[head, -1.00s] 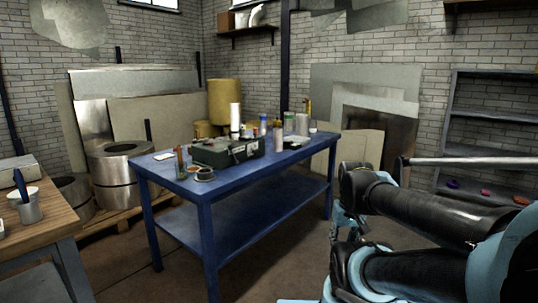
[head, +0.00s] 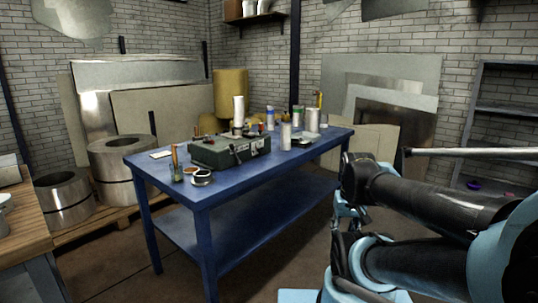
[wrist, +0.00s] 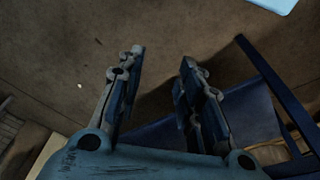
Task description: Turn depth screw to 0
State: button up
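I cannot make out a depth screw in any view. A dark green box-like case (head: 229,150), too small to read in detail, sits on the blue table (head: 225,183) in the head view. My gripper (wrist: 160,72) is open and empty in the wrist view. Its two fingers are apart, with bare brown floor between and beyond them. Part of the blue table (wrist: 255,110) shows to the right of the fingers. In the head view only my arm links show at the right; the gripper's fingers are not clear there.
Bottles and cans (head: 298,120) stand at the table's back right. A cup with tools (head: 177,168) and a small round tin (head: 202,178) are near its front left. Metal coils (head: 122,160) stand behind left. A wooden bench (head: 25,225) is at the left. Floor in front is clear.

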jog(key=shift+a, duration=0.3)
jog(key=shift+o, duration=2.5)
jog(key=shift+s+a+r, duration=0.1)
jog(key=shift+s+r, duration=0.15)
jog(key=m+t+y, duration=0.9)
jog(key=m+y, duration=0.5)
jog(key=m, duration=1.2)
send_near(264, 152)
jog(key=x, duration=0.8)
jog(key=shift+w+a, duration=0.1)
jog(key=shift+a, duration=0.15)
